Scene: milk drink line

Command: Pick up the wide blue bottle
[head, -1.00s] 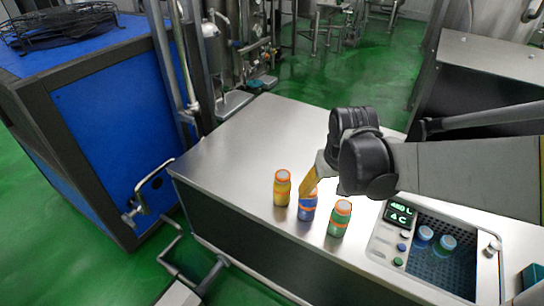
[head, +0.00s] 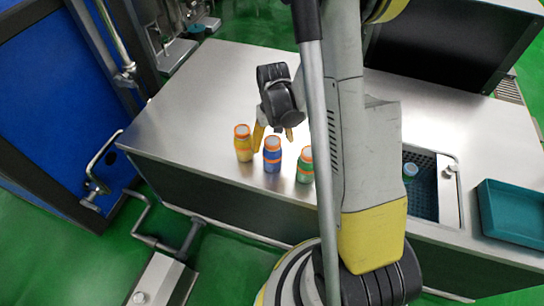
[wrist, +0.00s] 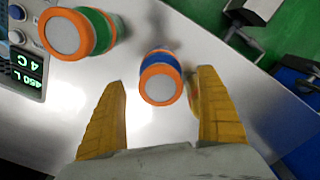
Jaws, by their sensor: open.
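The wide blue bottle (head: 272,155), with an orange collar and pale cap, stands upright in the middle of a row of three on the steel counter. My gripper (head: 273,136) is open and empty just behind and above it, its yellow fingers spread. In the wrist view the blue bottle (wrist: 161,80) shows from above, between and a little ahead of the fingertips. I cannot tell whether either finger touches it. The right finger partly hides the yellow bottle (wrist: 191,92).
The yellow bottle (head: 243,144) stands close on the left, the green bottle (head: 305,167) on the right. A recessed basket (head: 424,204) holds another bottle (head: 410,171), partly hidden by my arm. A teal tray (head: 512,212) lies far right. The counter (head: 190,100) behind is clear.

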